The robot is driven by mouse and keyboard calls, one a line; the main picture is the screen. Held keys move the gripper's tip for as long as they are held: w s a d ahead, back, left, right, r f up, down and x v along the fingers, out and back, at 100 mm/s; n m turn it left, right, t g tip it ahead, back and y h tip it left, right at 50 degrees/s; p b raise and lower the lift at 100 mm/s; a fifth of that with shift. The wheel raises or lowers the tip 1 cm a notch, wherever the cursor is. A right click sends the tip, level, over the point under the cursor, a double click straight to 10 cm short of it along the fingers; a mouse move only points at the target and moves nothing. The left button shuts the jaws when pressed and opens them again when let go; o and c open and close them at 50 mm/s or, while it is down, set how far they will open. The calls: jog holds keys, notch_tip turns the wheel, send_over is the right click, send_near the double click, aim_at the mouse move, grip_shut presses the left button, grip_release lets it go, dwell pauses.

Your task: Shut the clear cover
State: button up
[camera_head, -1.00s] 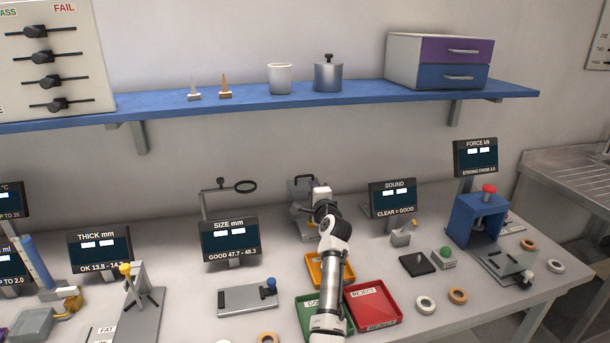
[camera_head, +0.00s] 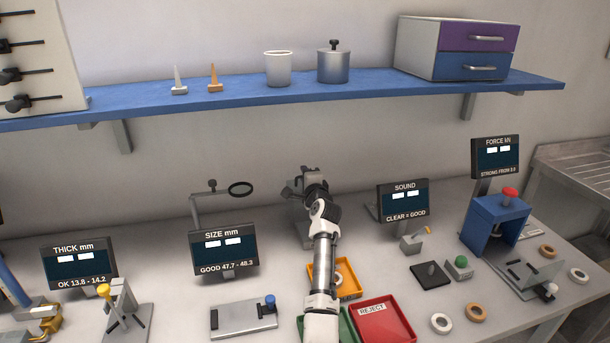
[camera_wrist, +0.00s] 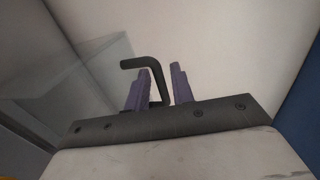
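My gripper (camera_head: 306,180) is at a grey device (camera_head: 301,232) at the back of the table, largely hidden behind my arm. In the wrist view, my two purple fingers (camera_wrist: 160,88) are apart. A dark bent rod (camera_wrist: 143,65), like a handle, shows in the gap between them, with space on the right side; contact is unclear. A see-through panel (camera_wrist: 60,85) stands at the left of the wrist view and may be the clear cover. Its hinge and how far it is open cannot be made out. Another clear panel (camera_head: 543,272) is beside the blue force press (camera_head: 482,222).
The SIZE display (camera_head: 224,250) is to the left and the SOUND display (camera_head: 404,202) to the right. A blue shelf (camera_head: 220,102) runs above.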

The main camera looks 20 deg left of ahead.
jog(key=shift+s+r, duration=0.1)
grip_shut()
jog(key=shift+d+b, duration=0.15)
jog(key=shift+b, duration=0.2)
